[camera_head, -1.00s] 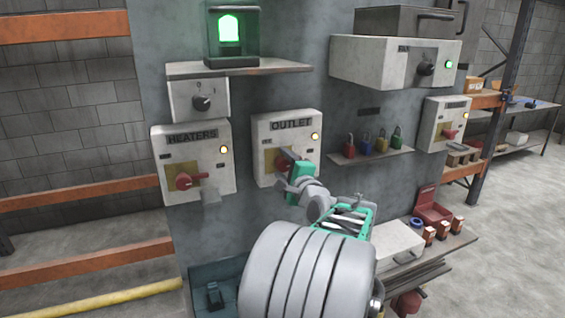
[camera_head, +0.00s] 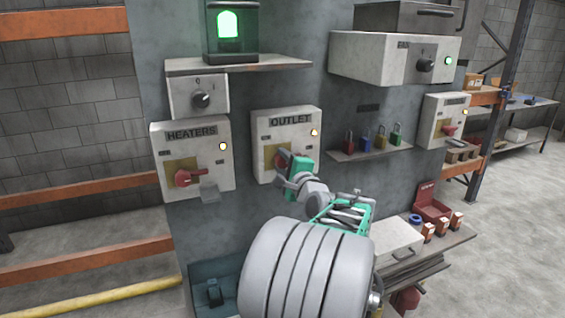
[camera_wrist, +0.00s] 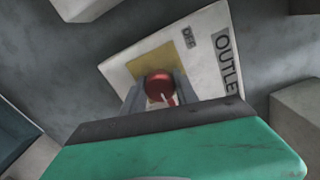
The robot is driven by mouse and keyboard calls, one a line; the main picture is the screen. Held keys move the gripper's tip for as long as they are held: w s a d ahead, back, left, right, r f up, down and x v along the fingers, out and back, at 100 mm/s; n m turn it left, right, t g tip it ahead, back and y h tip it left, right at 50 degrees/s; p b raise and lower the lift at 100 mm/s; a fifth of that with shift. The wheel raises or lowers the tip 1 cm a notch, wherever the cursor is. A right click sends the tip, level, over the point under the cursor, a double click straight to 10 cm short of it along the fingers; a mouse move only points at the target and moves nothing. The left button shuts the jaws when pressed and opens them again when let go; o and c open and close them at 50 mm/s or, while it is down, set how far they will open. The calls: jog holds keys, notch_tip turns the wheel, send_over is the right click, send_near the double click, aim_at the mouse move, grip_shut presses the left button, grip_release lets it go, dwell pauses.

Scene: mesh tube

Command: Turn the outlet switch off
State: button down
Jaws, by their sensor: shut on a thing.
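The outlet switch box (camera_head: 270,125) is a white box labelled OUTLET on the grey panel, with a lit amber lamp (camera_head: 314,132) at its right. Its red rotary handle (camera_head: 282,160) sits on a yellow plate and is partly hidden by my gripper (camera_head: 291,166). In the wrist view the red handle (camera_wrist: 159,84) lies between the two grey fingers of my gripper (camera_wrist: 156,92), which are shut on it. The wrist view also shows the yellow plate (camera_wrist: 152,57) and part of the label. The handle's exact angle is hard to tell.
The heaters switch box (camera_head: 203,150) with its red handle (camera_head: 184,178) is close on the left. Coloured padlocks (camera_head: 380,140) stand on a small shelf to the right. A shelf (camera_head: 240,66) with a green lamp (camera_head: 229,26) is above.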

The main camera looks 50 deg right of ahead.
jog(key=shift+f+n+b, duration=0.15)
jog(key=shift+n+b, duration=0.15)
jog(key=shift+b, duration=0.25)
jog(key=shift+f+n+b, duration=0.1)
jog(key=shift+n+b, duration=0.5)
jog(key=shift+b, duration=0.25)
jog(key=n+b, duration=0.2)
jog(key=b, duration=0.1)
jog(key=shift+f+b, duration=0.1)
jog(key=shift+b, duration=0.2)
jog(key=n+b, duration=0.4)
jog(key=b, duration=0.2)
jog(key=shift+n, duration=0.4)
jog(key=n+b, duration=0.4)
jog(key=b, duration=0.1)
jog(key=shift+n, duration=0.3)
jog(key=n+b, duration=0.4)
jog(key=shift+r+n, duration=0.2)
jog(key=shift+n, duration=0.2)
jog(key=c, duration=0.9)
grip_release()
jog(key=shift+r, duration=0.1)
jog(key=shift+c, duration=0.2)
